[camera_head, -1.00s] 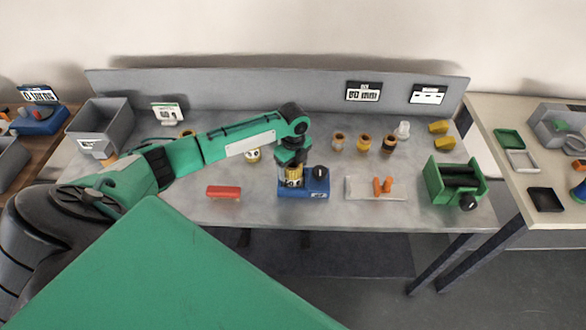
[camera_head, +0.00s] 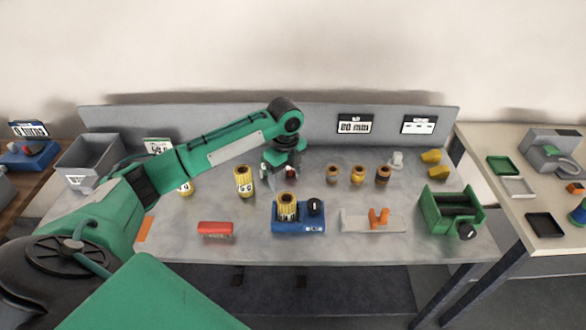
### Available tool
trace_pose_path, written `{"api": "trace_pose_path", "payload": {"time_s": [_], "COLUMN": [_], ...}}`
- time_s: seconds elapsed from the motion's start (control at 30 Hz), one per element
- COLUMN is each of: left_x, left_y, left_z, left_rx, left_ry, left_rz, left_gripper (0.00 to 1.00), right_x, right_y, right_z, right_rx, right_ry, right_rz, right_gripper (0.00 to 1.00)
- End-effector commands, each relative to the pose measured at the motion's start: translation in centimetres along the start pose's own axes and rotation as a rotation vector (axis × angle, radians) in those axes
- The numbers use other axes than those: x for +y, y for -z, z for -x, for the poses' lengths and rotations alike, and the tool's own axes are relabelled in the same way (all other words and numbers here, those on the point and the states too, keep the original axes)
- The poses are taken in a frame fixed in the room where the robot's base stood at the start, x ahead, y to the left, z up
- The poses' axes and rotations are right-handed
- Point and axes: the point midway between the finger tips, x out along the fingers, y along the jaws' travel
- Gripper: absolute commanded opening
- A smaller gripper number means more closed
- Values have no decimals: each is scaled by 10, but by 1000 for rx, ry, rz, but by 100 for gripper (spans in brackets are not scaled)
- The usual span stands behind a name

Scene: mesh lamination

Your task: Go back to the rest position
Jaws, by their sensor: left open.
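My left arm comes in from the left, and its left gripper (camera_head: 275,180) points down over the back of the bench. It is open and appears empty. It is behind and above a blue device (camera_head: 290,223) with a black knob. A yellow ribbed cylinder (camera_head: 287,207) stands upright in that device, apart from the gripper. A similar yellow cylinder (camera_head: 244,181) stands just left of the gripper. My right gripper is not in view.
The grey bench (camera_head: 345,250) also holds a red block (camera_head: 215,229), a white plate (camera_head: 358,222) with orange pieces, a green device (camera_head: 449,210) and several small cylinders. A grey bin (camera_head: 90,160) stands left, under my arm's reach. A low wall (camera_head: 230,112) runs behind.

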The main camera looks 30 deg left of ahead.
Motion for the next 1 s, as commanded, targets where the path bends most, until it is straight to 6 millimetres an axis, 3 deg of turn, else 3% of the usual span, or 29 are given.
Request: {"api": "trace_pose_path", "payload": {"time_s": [0.23,0.37,0.7,1.0], "left_x": [0,4,49,110], "left_y": [1,17,126,197], "left_z": [-1,-15,-85,-112], "left_rx": [0,6,78,181], "left_ry": [0,4,86,162], "left_rz": [1,15,232,582], "left_gripper": [75,75,75,75], "right_x": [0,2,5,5], "right_y": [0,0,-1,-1], "right_z": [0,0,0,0], "right_rx": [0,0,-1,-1], "right_ry": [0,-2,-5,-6], "right_rz": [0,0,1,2], "right_gripper": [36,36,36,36]}}
